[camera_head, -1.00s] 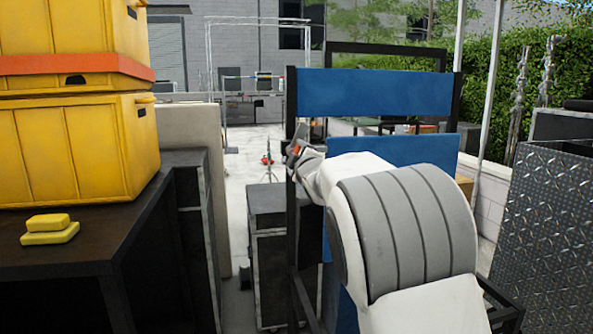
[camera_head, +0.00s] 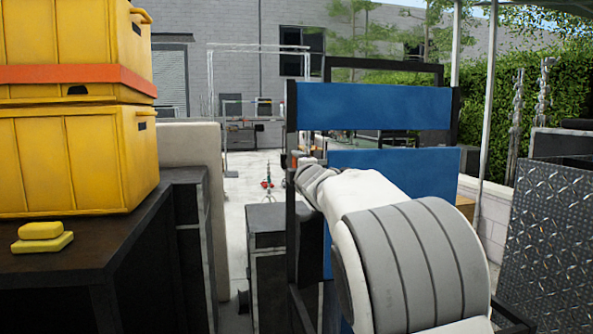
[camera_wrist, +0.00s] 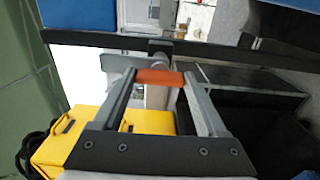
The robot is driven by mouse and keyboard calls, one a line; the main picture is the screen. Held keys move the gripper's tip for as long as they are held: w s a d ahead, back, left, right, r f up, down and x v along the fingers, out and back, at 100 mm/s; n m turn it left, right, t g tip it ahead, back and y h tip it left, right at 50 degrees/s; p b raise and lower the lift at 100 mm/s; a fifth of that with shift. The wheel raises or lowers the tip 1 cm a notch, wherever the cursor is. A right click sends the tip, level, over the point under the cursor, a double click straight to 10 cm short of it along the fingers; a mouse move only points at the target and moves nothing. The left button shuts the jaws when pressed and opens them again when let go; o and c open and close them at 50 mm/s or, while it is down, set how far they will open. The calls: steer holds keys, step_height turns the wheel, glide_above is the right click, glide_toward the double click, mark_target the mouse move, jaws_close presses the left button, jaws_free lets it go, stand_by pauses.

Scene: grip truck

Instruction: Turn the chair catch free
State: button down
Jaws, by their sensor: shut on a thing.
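The chair (camera_head: 372,107) is a tall folding frame of black bars with blue fabric panels, upright ahead of me. Its black bar crosses the wrist view (camera_wrist: 225,52). The catch is a small orange piece (camera_wrist: 158,76) beside that bar, in the upper middle of the wrist view. My gripper (camera_wrist: 157,86) has one grey finger on each side of the orange piece and is shut on it. In the head view, my gripper (camera_head: 300,163) is at the chair's left upright, and my forearm hides much of the lower chair.
Yellow crates (camera_head: 75,155) and two yellow blocks (camera_head: 42,237) stand on a dark bench (camera_head: 100,262) at the left. A dark cabinet (camera_head: 266,235) stands left of the chair. A metal tread-plate box (camera_head: 550,235) is at the right. Open pavement lies behind.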

jaws_free()
steer(key=s+d+b, duration=0.1)
steer(key=s+b, duration=0.1)
steer(key=s, duration=0.6)
steer(key=s+d+b, duration=0.1)
steer(key=s+d, duration=0.1)
steer(key=s, duration=0.7)
steer(key=shift+d+b, duration=0.25)
steer(key=shift+b, duration=0.1)
